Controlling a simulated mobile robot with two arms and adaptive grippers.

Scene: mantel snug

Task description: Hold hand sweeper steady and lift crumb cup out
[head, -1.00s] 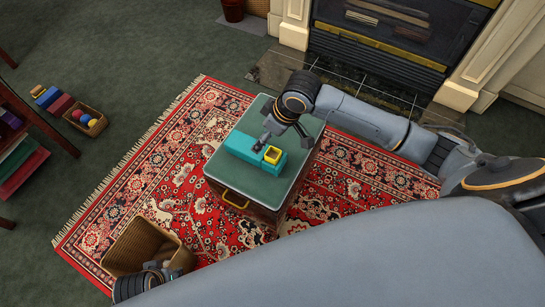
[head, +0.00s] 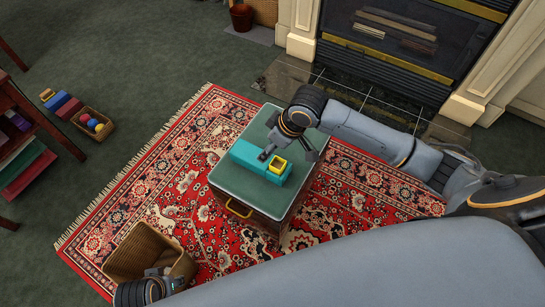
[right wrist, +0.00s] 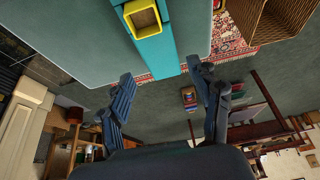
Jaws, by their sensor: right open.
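The teal hand sweeper (head: 247,155) lies on the green top of a small chest (head: 232,180). The yellow crumb cup (head: 278,167), square and open-topped, sits in the sweeper's right end; it also shows at the top of the right wrist view (right wrist: 145,20). My right gripper (head: 290,154) is over the sweeper, just behind the cup.
The wicker basket (head: 138,250) stands on the red patterned rug (head: 170,180) left of the chest. A brass handle (head: 239,209) juts from the chest's front. A fireplace (head: 400,60) is behind. A small basket of balls (head: 93,122) stands at the far left.

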